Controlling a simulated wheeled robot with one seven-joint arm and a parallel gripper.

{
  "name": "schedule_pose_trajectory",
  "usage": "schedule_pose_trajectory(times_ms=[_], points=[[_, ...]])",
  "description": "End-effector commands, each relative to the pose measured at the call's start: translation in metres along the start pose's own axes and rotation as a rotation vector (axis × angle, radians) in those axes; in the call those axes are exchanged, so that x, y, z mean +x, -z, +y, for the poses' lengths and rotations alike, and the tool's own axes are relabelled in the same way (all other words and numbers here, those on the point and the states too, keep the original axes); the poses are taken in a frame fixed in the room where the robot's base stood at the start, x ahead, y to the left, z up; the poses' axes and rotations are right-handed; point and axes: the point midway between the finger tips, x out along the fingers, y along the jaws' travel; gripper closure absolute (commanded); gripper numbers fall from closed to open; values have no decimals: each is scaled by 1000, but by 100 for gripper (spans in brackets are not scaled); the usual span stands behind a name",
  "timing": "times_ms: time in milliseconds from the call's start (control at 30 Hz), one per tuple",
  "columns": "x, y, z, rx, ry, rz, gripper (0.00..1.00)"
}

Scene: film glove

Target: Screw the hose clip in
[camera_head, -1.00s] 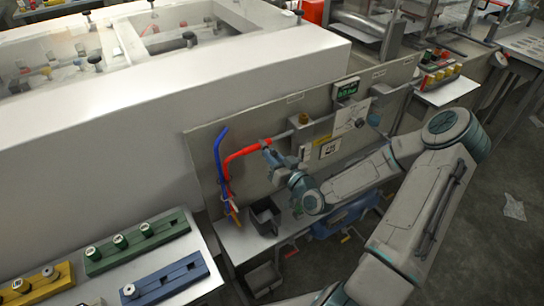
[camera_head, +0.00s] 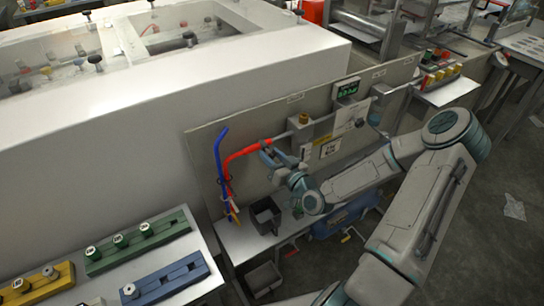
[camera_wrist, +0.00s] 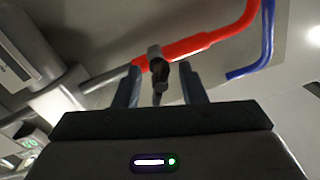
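The red hose (camera_head: 242,153) bends up from the lower left and its end meets a grey metal pipe (camera_head: 284,136) on the panel. In the wrist view the hose clip (camera_wrist: 155,53) sits around the red hose (camera_wrist: 200,45) near this joint. Its dark screw part (camera_wrist: 160,82) hangs toward my gripper (camera_wrist: 159,84). The two fingers are spread, one on each side of the screw part, with a gap visible at both sides. In the head view my gripper (camera_head: 275,156) is just below the hose end, and the clip is too small to make out.
A blue hose (camera_head: 219,165) hangs left of the red one. A dark open bin (camera_head: 265,215) stands on the shelf below. A green display (camera_head: 347,90) and labelled panel parts are to the right. Coloured racks (camera_head: 140,241) stand at lower left.

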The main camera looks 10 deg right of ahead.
Motion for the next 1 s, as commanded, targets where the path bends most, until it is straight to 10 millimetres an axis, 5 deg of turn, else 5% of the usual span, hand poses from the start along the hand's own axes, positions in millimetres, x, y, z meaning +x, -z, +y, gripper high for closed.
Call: schedule_pose_trajectory(times_ms=[233,567,1000], points=[[-12,-1,2,-2,-2,0,62],[-87,2,1,2,-6,-1,62],[-124,4,0,2,-3,0,62]])
